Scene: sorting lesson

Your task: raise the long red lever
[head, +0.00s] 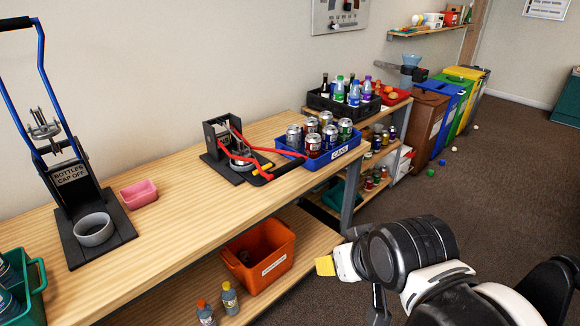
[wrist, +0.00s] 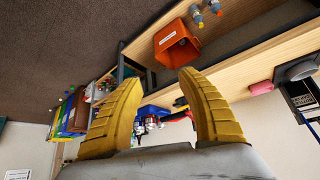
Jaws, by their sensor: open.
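The long red lever (head: 236,156) belongs to a small black press (head: 219,140) on the wooden bench.
A blue tray of cans (head: 318,163) stands right beside the lever. A tall blue-framed press (head: 75,180) and a pink tub (head: 139,194) are farther left. An orange bin (head: 262,262) is on the lower shelf. The bench front is clear.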

